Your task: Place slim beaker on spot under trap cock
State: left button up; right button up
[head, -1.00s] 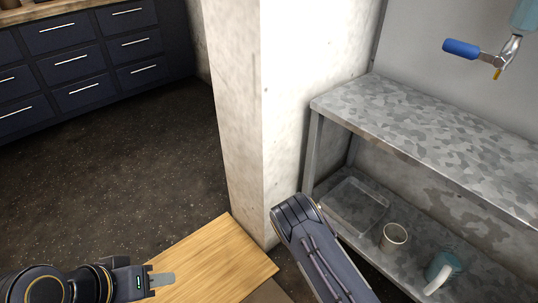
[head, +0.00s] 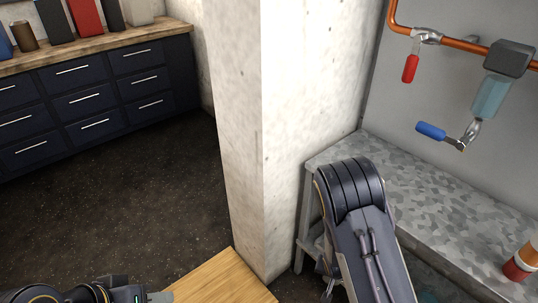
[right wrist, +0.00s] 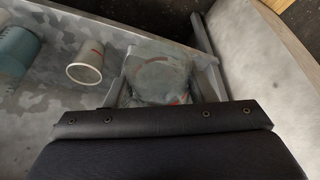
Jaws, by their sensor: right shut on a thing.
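The trap cock (head: 462,134) has a blue lever and hangs below a teal trap body on the grey wall. The bench top (head: 440,205) below it is mottled grey metal; I see no marked spot on the part in view. In the right wrist view my right gripper (right wrist: 165,85) is shut on a clear, greyish vessel (right wrist: 155,68) with a reddish mark, which looks like the slim beaker. In the head view this gripper is hidden behind my right arm. My left gripper (head: 158,297) is at the bottom edge, mostly cut off, away from the bench.
A pale cup (right wrist: 85,62) and a teal jug (right wrist: 15,50) stand beside the held vessel in the wrist view. A striped red, orange and white object (head: 523,262) stands on the bench top. A concrete pillar (head: 265,140) is left of the bench. A red-handled valve (head: 410,67) is above.

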notch_tip(320, 180, up, 30)
jog(key=n+y+p, duration=0.1)
jog(key=n+p, duration=0.3)
jog(key=p, duration=0.9)
jog(key=shift+s+d+f+y, duration=0.15)
jog(key=shift+s+y, duration=0.15)
jog(key=shift+s, duration=0.05)
jog(key=shift+f, duration=0.1)
